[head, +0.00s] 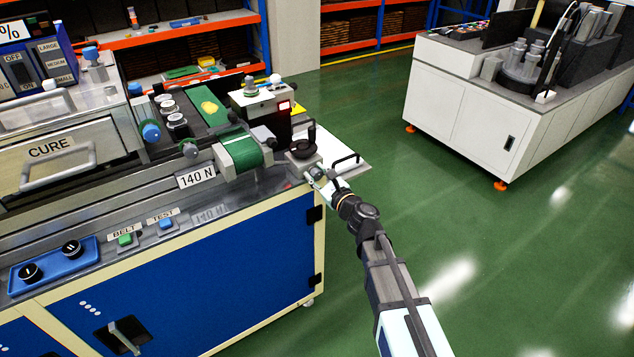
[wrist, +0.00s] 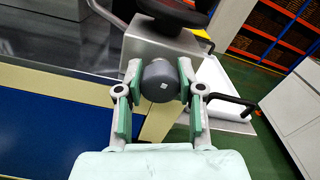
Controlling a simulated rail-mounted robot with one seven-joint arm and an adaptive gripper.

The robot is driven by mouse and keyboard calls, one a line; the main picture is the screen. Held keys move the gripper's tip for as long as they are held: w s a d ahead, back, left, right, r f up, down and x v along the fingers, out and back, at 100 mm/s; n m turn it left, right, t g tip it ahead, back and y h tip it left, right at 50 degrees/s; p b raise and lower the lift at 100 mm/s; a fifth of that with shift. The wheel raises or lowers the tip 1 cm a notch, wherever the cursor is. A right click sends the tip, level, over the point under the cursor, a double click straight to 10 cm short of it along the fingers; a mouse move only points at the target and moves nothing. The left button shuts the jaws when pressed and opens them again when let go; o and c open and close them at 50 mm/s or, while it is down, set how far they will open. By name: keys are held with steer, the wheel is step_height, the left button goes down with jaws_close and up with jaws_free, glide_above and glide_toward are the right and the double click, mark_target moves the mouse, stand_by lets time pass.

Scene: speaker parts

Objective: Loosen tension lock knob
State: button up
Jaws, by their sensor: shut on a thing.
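A dark grey round knob (wrist: 161,82) with a small white square mark sits on the side of a metal block (wrist: 150,44), taken to be the tension lock knob. My gripper (wrist: 160,92) has its green-padded fingers on both sides of it and is shut on it. In the head view, my gripper (head: 314,174) reaches the block (head: 303,161) at the machine's right end, and I cannot make out the knob there. A black handwheel (head: 300,148) with an upright handle tops the block.
A green belt roller (head: 243,152) and a "140 N" label (head: 197,177) lie left of the block. A white plate (head: 340,170) with a black handle is just right of it. A white cabinet (head: 480,105) stands across the green floor. Free floor lies between.

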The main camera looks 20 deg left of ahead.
stand_by(0.4)
steer(key=o, duration=1.2)
steer(key=v, duration=1.1)
steer(key=shift+s+d, duration=0.3)
steer(key=shift+n, duration=0.3)
